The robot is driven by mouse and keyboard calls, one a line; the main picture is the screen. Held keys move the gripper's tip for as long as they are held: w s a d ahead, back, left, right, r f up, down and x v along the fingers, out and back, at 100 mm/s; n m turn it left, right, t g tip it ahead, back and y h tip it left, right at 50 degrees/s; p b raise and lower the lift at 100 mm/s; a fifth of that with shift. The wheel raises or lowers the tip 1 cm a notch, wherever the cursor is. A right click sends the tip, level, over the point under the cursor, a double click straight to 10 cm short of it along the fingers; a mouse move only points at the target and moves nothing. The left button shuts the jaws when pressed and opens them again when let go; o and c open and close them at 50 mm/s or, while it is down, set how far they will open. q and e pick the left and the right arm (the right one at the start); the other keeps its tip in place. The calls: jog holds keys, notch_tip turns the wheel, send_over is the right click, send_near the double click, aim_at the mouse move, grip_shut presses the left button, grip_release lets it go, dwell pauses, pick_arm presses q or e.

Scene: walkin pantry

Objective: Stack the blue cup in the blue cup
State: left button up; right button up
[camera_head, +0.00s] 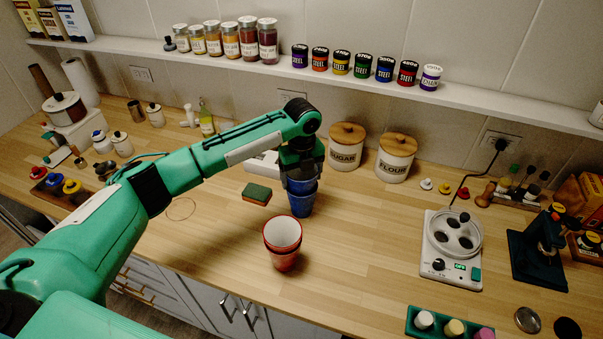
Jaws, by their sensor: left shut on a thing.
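My left gripper (302,178) comes down from above and is shut on a blue cup (303,187). That cup sits directly over a second blue cup (301,207), and their outlines overlap. The gripper hides the upper rim, and I cannot tell how deep the held cup sits in the lower one. The lower blue cup is on the wooden counter. My right gripper is not in view.
A red cup stack (282,243) stands just in front of the blue cups. A green sponge (257,194) lies to their left. Sugar (346,148) and flour (395,158) canisters stand behind. Counter between is clear.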

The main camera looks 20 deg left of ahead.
pick_arm(q)
jog(key=shift+f, duration=0.15)
jog(key=o, duration=0.9)
jog(key=shift+r, duration=0.2)
notch_tip(320, 180, up, 13)
jog(key=b, duration=0.4)
jog(key=shift+f, duration=0.1)
